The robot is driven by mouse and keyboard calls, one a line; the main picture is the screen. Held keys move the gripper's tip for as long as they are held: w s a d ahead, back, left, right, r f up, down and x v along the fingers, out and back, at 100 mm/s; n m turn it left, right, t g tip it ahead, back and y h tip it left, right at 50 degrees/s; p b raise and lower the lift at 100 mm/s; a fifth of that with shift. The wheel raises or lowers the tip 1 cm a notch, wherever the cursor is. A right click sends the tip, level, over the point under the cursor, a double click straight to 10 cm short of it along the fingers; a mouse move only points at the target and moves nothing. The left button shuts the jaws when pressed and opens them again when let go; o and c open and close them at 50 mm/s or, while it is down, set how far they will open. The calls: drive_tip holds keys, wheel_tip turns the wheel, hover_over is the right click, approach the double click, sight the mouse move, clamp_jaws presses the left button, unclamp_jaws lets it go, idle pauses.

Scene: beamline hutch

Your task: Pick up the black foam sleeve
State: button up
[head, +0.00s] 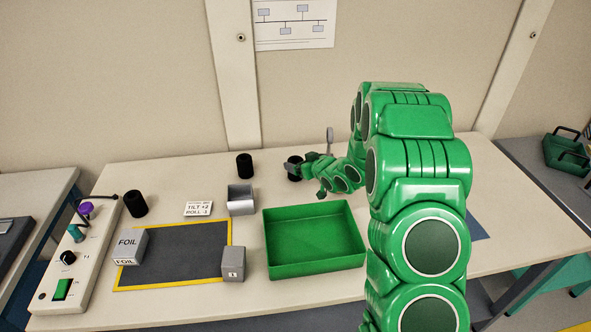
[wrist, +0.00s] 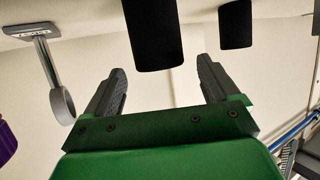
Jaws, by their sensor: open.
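Three black cylindrical sleeves stand upright on the table in the head view: one at the left (head: 137,204), one at the back middle (head: 244,166), and one at my gripper (head: 294,174). My gripper (head: 297,161) is open and reaches leftward at that nearest sleeve, partly covering it. The wrist view looks upside down, with the table along the top. There the nearest sleeve (wrist: 152,35) lies in line with the gap between the open fingers of my gripper (wrist: 160,68). I cannot tell whether it is between the fingertips or just beyond them. Another black sleeve (wrist: 235,25) stands farther off.
A green tray (head: 315,236) stands in front of my arm. A grey open box (head: 241,200), a FOIL block (head: 131,245), a small grey block (head: 233,264) and a card (head: 199,209) lie left of it. A ring stand (wrist: 60,98) is close beside my gripper.

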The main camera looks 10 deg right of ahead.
sight(296, 161)
drive_tip(key=shift+x, duration=2.1)
drive_tip(key=shift+w+a+f, duration=0.25)
drive_tip(key=shift+w, duration=0.3)
drive_tip(key=shift+c, duration=0.2)
drive_tip(key=c, duration=1)
